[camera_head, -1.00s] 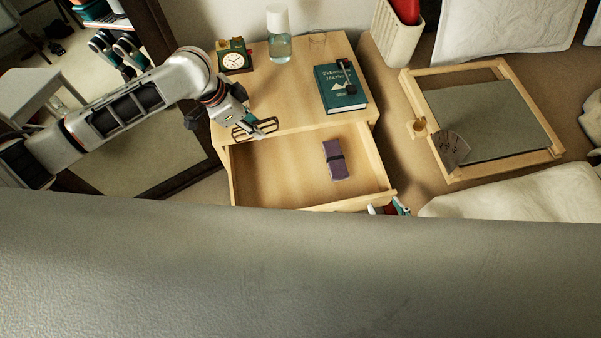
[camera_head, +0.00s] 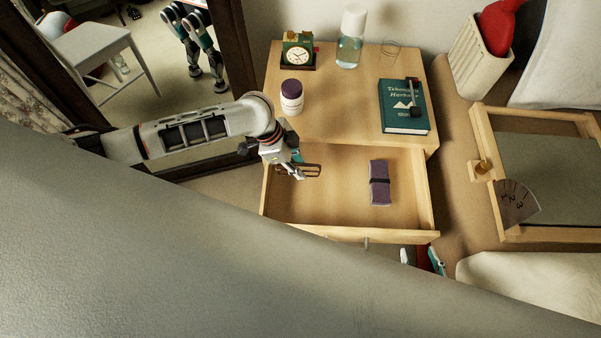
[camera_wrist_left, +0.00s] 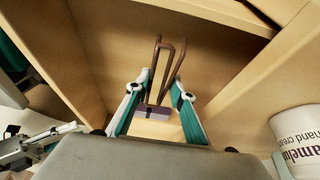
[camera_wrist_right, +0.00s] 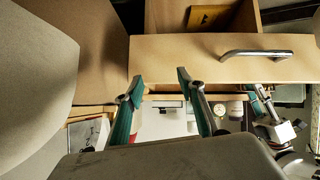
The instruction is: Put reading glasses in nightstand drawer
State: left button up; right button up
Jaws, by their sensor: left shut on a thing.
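The reading glasses (camera_head: 312,170), with a dark brown frame, are held in my left gripper (camera_head: 298,174) over the back left part of the open nightstand drawer (camera_head: 335,195). In the left wrist view the glasses (camera_wrist_left: 161,72) stick out between the fingertips of the left gripper (camera_wrist_left: 160,94). The drawer is pulled out and has a purple case with a dark band (camera_head: 380,183) lying in it on the right. My right gripper (camera_wrist_right: 157,88) is open and empty in the right wrist view, below the drawer front (camera_wrist_right: 200,62) and its metal handle (camera_wrist_right: 256,54).
The nightstand top (camera_head: 340,110) carries a purple-lidded jar (camera_head: 291,98), a clock (camera_head: 298,54), a bottle (camera_head: 349,40) and a green book (camera_head: 404,108). The drawer's middle is clear.

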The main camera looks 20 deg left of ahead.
pick_arm(q)
jog(key=shift+f, duration=0.5)
notch_tip(320, 180, down, 4)
jog(key=shift+s+f+b, duration=0.1)
jog(key=shift+f+b, duration=0.05)
jog(key=shift+b, duration=0.75)
jog(key=shift+f, duration=0.45)
jog(key=shift+r, duration=0.15)
jog(key=shift+f, duration=0.2)
jog(key=o, duration=1)
jog(key=shift+c, duration=0.2)
pick_arm(e)
jog(key=shift+w+a, duration=0.35)
pick_arm(q)
jog(key=shift+r, duration=0.1)
